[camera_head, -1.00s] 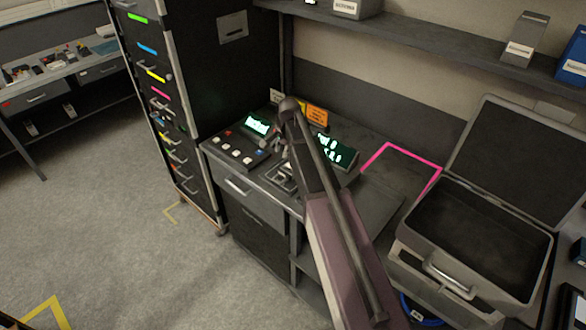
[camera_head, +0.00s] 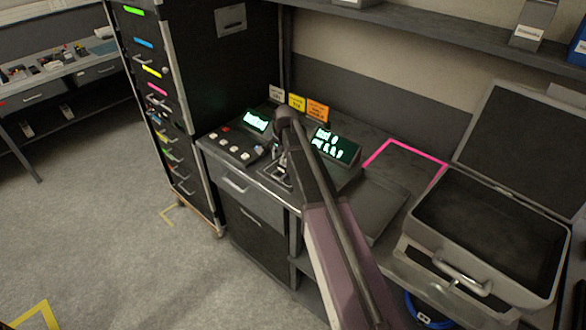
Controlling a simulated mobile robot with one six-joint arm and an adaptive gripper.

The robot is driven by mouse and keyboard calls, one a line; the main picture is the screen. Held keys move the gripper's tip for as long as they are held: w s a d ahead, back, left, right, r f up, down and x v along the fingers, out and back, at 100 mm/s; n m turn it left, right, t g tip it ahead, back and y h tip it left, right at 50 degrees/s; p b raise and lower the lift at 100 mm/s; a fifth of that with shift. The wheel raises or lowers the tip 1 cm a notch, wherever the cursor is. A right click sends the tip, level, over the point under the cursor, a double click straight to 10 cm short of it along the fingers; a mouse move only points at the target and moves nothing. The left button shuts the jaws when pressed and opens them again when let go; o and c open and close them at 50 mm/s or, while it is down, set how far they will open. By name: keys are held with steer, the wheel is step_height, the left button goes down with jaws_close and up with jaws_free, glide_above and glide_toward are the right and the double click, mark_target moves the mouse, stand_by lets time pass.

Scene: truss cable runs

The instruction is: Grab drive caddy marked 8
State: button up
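I cannot make out a drive caddy marked 8 in this view. My arm rises from the bottom of the picture over the bench, and its far joint stands in front of the lit displays. My gripper (camera_head: 282,168) seems to be the small dark and metallic part below that joint, low over the bench top. It is too small and partly covered by my arm to tell whether it is open or holds anything. A lit green display (camera_head: 334,144) stands right of my arm, and a smaller one (camera_head: 256,121) stands left.
A button panel (camera_head: 234,147) lies on the bench's left end, beside a tall drawer cabinet (camera_head: 215,80) with coloured labels. A grey tray (camera_head: 378,208) and an open grey case (camera_head: 490,235) are to the right. A shelf (camera_head: 440,32) runs above. Floor at left is clear.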

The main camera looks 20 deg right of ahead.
mark_target(276, 170)
steer(key=shift+w+f+b, duration=0.15)
steer(key=shift+f+b, duration=0.45)
steer(key=shift+f, duration=0.25)
steer(key=shift+w+a+f+b, duration=0.15)
steer(key=shift+f+b, duration=0.7)
steer(key=shift+w+a+f+b, duration=0.1)
steer(key=shift+f+b, duration=0.75)
steer(key=shift+f, duration=0.05)
steer(key=shift+w+a+f+b, duration=0.15)
steer(key=shift+f+b, duration=0.7)
steer(key=shift+d, duration=0.1)
jaws_close()
